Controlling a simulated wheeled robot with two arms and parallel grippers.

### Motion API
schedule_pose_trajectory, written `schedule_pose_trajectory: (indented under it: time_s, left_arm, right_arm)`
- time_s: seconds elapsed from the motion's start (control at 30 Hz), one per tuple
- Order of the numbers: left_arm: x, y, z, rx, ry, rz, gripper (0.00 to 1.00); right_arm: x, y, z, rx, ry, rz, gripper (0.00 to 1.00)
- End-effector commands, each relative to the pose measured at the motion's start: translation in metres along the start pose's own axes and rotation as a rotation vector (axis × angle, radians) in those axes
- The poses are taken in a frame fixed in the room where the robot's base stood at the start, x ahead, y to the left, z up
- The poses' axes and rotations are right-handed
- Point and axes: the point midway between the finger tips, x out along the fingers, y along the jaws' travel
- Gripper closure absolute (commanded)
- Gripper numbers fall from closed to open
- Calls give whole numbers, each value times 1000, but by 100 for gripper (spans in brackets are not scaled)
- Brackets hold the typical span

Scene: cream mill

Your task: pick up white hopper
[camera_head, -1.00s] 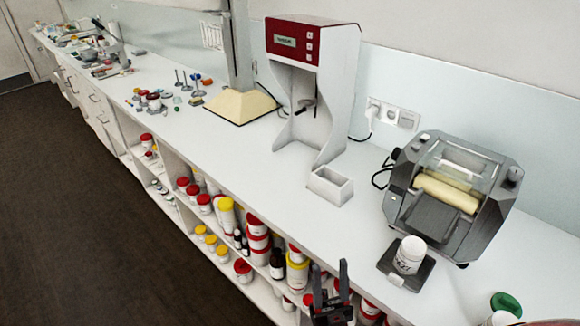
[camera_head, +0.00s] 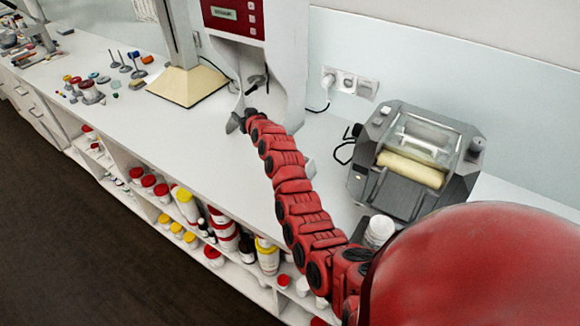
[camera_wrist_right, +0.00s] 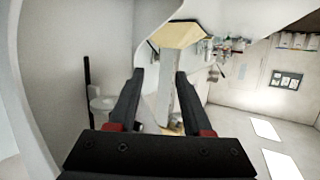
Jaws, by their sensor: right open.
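No separate hopper shows clearly now. The open white box seen earlier at the foot of the white machine with the red panel (camera_head: 233,19) is mostly or wholly behind my right arm; I cannot tell if it is the hopper. My right gripper (camera_head: 243,121) is at the machine's open front, small and dark in the head view. In the right wrist view my right gripper (camera_wrist_right: 159,75) is open, with nothing between its fingers. A small rounded white part (camera_wrist_right: 101,104) and a dark upright bar (camera_wrist_right: 88,85) show left of the fingers there. My left gripper is not in view.
A grey roller mill (camera_head: 416,165) stands right of my arm, with a white jar (camera_head: 379,231) in front. A stand with a cream base (camera_head: 187,86) is left of the machine. Shelves of jars (camera_head: 222,236) lie below the counter.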

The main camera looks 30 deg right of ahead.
Motion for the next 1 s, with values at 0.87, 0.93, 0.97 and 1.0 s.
schedule_pose_trajectory:
  time_s: [0.87,0.93,0.97,1.0]
  left_arm:
    - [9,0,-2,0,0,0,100]
    - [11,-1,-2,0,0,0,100]
    - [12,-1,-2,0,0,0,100]
    - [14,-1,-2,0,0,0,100]
  right_arm:
    - [-198,65,14,-416,-1150,-349,50]
    - [-193,64,24,-416,-1149,-349,50]
    - [-191,64,29,-416,-1149,-348,50]
    - [-189,63,36,-415,-1150,-349,50]
